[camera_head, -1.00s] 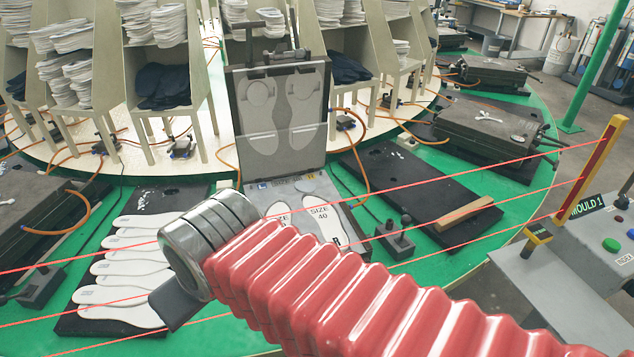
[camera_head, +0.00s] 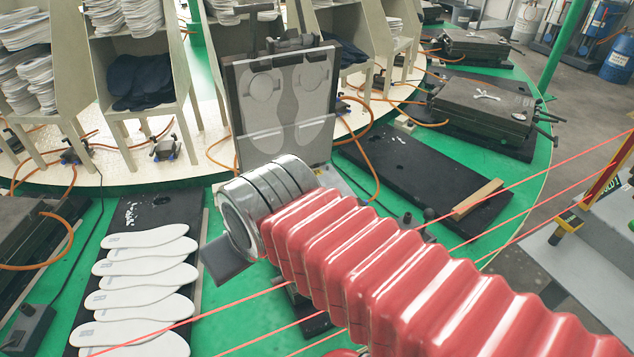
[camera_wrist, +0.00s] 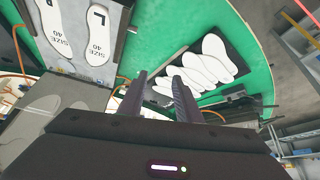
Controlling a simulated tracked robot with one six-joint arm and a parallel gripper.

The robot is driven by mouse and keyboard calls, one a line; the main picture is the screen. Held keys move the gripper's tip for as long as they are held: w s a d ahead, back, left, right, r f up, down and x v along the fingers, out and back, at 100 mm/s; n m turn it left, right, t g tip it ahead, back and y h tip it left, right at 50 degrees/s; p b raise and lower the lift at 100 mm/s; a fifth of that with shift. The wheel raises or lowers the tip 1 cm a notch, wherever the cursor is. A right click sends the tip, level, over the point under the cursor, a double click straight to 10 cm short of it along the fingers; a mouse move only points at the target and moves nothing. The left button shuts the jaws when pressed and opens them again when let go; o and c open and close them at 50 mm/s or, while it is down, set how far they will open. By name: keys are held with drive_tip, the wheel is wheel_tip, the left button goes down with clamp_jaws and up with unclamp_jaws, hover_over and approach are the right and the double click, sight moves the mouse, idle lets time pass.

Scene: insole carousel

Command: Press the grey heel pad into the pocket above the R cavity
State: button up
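My gripper (camera_wrist: 158,76) shows in the wrist view as two dark fingers, apart, with no object visible between them. In the head view my arm hides the fingers. The mould's raised lid (camera_head: 244,125) stands upright, with two foot outlines and a rounded shape in each upper part. The lid also shows at lower left of the wrist view (camera_wrist: 40,110). I cannot pick out a separate grey heel pad.
A dark tray (camera_head: 90,235) with several white insoles lies left of my arm. A dark plate (camera_head: 400,165) with a tan bar (camera_head: 478,198) lies to the right. Racks of liners stand behind. Red beams and orange hoses cross the area.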

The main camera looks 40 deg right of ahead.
drive_tip(key=shift+o, duration=0.2)
